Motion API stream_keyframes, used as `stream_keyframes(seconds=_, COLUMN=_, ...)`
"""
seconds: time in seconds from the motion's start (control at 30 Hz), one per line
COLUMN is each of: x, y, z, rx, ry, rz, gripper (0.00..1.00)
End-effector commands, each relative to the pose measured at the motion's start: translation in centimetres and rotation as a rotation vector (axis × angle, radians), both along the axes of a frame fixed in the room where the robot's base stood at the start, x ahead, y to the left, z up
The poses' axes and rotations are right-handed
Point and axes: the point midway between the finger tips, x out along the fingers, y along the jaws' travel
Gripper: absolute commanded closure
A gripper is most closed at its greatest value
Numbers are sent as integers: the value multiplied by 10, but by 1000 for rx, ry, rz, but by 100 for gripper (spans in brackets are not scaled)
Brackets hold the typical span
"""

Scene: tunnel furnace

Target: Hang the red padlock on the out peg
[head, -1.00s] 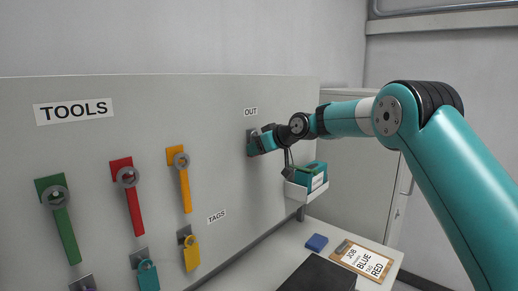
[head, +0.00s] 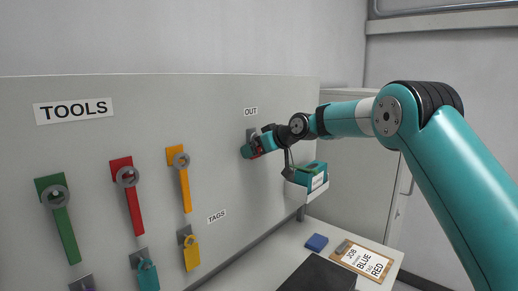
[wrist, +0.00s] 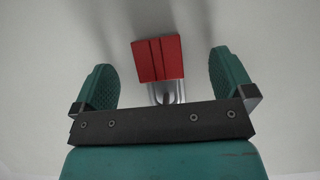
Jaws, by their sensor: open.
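The red padlock (wrist: 158,58) is between the two spread fingers of my gripper (wrist: 161,66) in the wrist view, with a gap on each side. Its grey shackle (wrist: 167,93) is partly hidden behind my gripper's dark crossbar, so I cannot see whether it is around the peg. In the head view my gripper (head: 256,149) is at the panel just below the OUT label (head: 251,112), with a bit of red padlock (head: 257,149) showing. The out peg's grey plate (head: 251,133) shows above it; the peg itself is hidden.
Several coloured tools and padlocks hang at the left of the panel (head: 100,140). A white bin (head: 306,194) with a teal box is fixed to the panel right of my gripper. Below are a table with a blue block (head: 317,242) and a clipboard (head: 364,262).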

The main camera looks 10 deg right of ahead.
Motion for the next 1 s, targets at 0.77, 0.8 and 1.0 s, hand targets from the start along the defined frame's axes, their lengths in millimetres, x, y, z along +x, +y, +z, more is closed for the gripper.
stream_keyframes(seconds=0.77, x=-33, y=-24, z=-2, rx=0, ry=-1, rz=-1, gripper=0)
stream_keyframes(seconds=0.8, x=-35, y=-26, z=-2, rx=0, ry=-2, rz=0, gripper=0)
stream_keyframes(seconds=1.0, x=-47, y=-35, z=-2, rx=0, ry=-1, rz=-2, gripper=0)
